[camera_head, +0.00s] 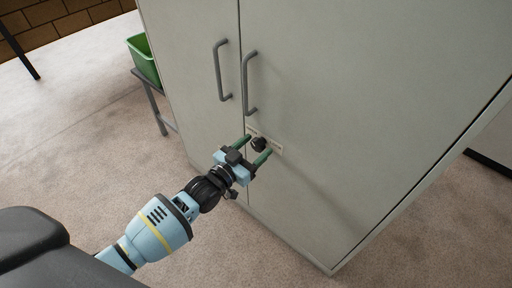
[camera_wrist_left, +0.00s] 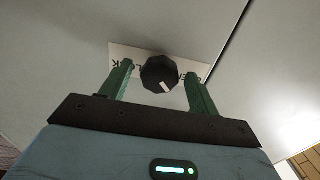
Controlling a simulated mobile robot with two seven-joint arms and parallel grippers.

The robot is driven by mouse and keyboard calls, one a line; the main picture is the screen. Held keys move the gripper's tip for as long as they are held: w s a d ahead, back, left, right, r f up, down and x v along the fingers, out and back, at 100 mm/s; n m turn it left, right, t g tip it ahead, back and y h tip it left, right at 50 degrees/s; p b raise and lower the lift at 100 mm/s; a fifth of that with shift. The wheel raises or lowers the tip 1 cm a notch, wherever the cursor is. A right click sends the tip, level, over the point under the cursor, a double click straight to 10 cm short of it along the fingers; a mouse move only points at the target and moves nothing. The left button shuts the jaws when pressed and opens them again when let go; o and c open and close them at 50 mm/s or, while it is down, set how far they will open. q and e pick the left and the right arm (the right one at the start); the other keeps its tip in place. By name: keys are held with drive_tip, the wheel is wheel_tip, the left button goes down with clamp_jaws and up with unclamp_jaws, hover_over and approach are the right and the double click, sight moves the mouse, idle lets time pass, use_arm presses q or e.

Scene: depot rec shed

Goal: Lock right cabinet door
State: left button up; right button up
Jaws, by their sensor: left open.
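The grey cabinet stands upright with two closed doors. The right cabinet door (camera_head: 340,100) carries a grey bar handle (camera_head: 249,84) and, below it, a black round lock knob (camera_head: 260,144) on a small white label. In the left wrist view the knob (camera_wrist_left: 159,74) has a white mark toward its lower right, and the label (camera_wrist_left: 128,56) is upside down and partly hidden. My left gripper (camera_head: 257,148) is open, its two green fingers on either side of the knob, with gaps visible in the wrist view (camera_wrist_left: 158,84). Contact cannot be seen. My right gripper is out of view.
The left cabinet door (camera_head: 195,60) has its own bar handle (camera_head: 222,70). A green bin (camera_head: 143,58) sits on a grey-legged stand left of the cabinet. The carpeted floor (camera_head: 80,130) to the left is mostly clear.

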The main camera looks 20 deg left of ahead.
use_arm(q)
drive_tip(key=shift+w+d, duration=0.1)
drive_tip(key=shift+w, duration=0.25)
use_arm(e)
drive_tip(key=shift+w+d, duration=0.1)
use_arm(q)
drive_tip(key=shift+c, duration=0.2)
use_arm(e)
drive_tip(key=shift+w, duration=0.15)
use_arm(q)
drive_tip(key=c, duration=0.5)
clamp_jaws()
drive_tip(key=shift+s, duration=0.1)
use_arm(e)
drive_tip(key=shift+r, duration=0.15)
